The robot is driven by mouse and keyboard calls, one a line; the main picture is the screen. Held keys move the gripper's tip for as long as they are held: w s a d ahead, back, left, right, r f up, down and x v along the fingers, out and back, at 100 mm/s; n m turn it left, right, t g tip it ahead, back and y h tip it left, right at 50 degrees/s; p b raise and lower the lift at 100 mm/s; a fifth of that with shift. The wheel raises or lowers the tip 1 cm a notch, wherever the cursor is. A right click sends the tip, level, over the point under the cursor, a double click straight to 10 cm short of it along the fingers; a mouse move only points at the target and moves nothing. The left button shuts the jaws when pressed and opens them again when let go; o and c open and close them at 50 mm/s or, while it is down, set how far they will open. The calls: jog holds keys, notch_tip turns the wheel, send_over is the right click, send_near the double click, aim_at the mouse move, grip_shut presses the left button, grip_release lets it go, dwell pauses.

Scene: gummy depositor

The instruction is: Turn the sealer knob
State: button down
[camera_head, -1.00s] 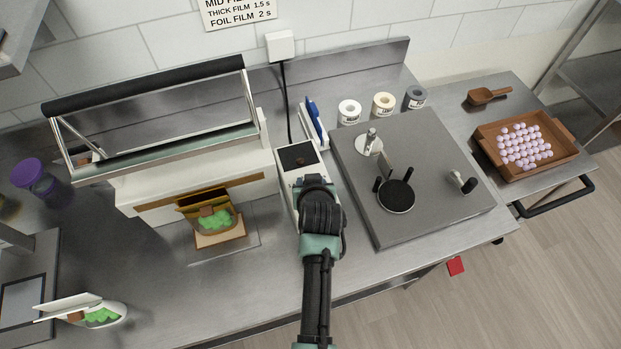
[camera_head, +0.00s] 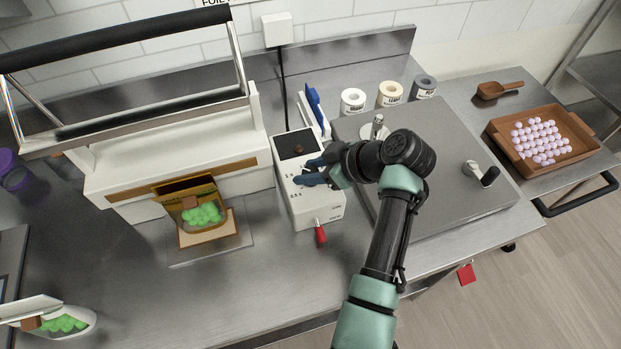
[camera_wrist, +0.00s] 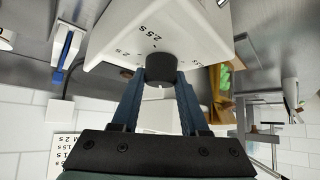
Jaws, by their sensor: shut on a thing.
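The sealer's white control box (camera_head: 310,207) stands on the steel counter, with a dark panel on top. The sealer knob is a black round knob (camera_wrist: 161,67) on the box's white face, with printed second marks such as "2.5 S" around it in the wrist view. My gripper (camera_head: 312,173) reaches the box from the right. Its blue fingers also show in the wrist view (camera_wrist: 159,82), one on each side of the knob and shut on it. In the head view the fingers hide the knob. The white sealer (camera_head: 180,143) stands at the left with its black-handled bar raised.
An open pouch with green gummies (camera_head: 203,214) stands before the sealer. A red-tipped lever (camera_head: 320,235) sticks out of the box's front. A grey hotplate-like unit (camera_head: 452,205) lies right of the box, under my arm. A brown tray (camera_head: 577,128) stands far right.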

jog(key=shift+f+n+g+y+b, duration=0.15)
jog(key=shift+n+g+y+b, duration=0.25)
jog(key=shift+n+g+b, duration=0.6)
jog(key=shift+b, duration=0.35)
jog(key=shift+c, duration=2.2)
grip_release()
jog(key=v, duration=1.3)
jog(key=shift+s, duration=0.1)
